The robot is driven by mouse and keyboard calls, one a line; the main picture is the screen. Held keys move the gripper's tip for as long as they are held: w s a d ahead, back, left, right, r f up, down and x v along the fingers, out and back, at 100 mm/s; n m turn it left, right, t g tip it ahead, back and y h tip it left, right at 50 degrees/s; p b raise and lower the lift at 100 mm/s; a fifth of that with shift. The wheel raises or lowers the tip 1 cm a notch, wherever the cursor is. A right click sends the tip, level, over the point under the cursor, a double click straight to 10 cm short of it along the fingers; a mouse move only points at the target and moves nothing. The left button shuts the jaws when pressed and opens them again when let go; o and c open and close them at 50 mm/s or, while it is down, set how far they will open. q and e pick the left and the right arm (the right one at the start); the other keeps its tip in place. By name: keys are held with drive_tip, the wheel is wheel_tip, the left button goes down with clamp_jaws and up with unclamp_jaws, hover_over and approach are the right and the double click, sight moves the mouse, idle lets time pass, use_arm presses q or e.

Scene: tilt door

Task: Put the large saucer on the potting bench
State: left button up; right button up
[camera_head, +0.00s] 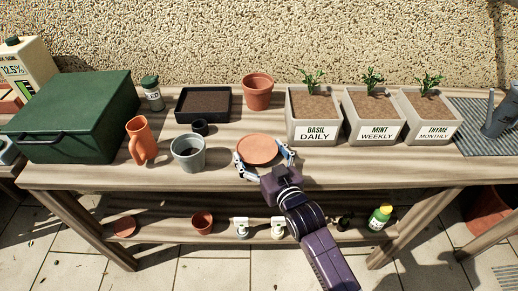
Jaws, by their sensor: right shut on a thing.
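The large saucer (260,149) is a round, flat terracotta dish. It is at the front middle of the wooden potting bench (340,174), over the bench top. My right gripper (263,157) comes in from the front and is shut on the saucer, with one finger at its left side and one at its right. I cannot tell whether the saucer touches the bench. My left gripper is not in view.
A grey pot (188,154) and an orange jug (141,140) stand left of the saucer. Labelled herb planters (317,131) stand to its right. A terracotta pot (257,92) and a black tray (181,115) are behind. A smaller saucer (125,226) lies on the lower shelf.

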drive_tip(key=shift+f, duration=0.4)
idle(0.4)
drive_tip(key=o, duration=1.2)
drive_tip(key=shift+s, duration=0.15)
drive_tip(key=v, duration=1.2)
